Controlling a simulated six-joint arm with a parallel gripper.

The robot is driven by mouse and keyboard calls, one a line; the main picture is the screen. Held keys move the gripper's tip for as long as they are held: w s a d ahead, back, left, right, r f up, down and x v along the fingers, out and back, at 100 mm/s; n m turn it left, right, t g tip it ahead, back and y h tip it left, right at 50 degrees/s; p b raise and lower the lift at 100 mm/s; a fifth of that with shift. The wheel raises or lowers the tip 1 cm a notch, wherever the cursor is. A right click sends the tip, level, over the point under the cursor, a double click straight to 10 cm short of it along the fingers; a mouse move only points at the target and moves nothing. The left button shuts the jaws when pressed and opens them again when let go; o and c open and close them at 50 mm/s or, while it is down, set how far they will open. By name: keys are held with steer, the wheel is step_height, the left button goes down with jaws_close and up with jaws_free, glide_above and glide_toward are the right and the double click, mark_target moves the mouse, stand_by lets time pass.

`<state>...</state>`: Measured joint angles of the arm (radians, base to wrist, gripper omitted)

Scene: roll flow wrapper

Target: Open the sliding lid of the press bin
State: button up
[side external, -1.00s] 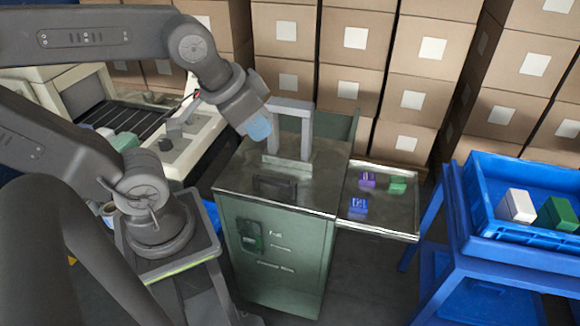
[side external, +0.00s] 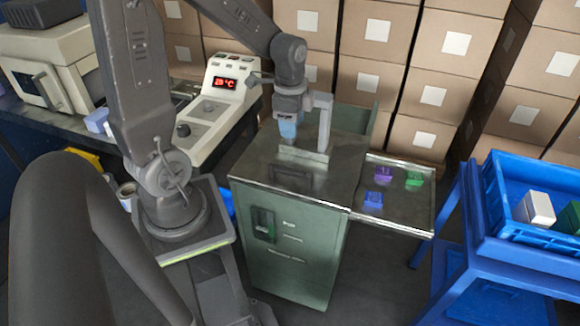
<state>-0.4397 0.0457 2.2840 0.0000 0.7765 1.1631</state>
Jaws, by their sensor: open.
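The press bin is a green cabinet (side external: 300,262) with a dark metal top. A dark bar handle (side external: 291,178) stands on the front part of that top, which looks like the sliding lid (side external: 330,184); no opening shows in it. My gripper (side external: 288,139) points down over the back part of the top, behind the handle and apart from it. It is open, though the gap between its fingers is hard to see. A grey upright frame (side external: 325,120) stands just right of my gripper; whether they touch cannot be told.
A side tray (side external: 405,212) with purple, green and blue pieces sticks out right of the bin. A blue crate (side external: 505,235) on a blue stand is farther right. A machine with a red temperature display (side external: 225,83) stands to the left. Cartons (side external: 370,75) line the back.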

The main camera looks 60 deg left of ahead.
mark_target(290, 170)
steer(key=shift+m, duration=0.4)
steer(key=f, duration=1)
steer(key=a+f, duration=0.1)
steer(key=f, duration=0.4)
steer(key=shift+f, duration=0.15)
jaws_close()
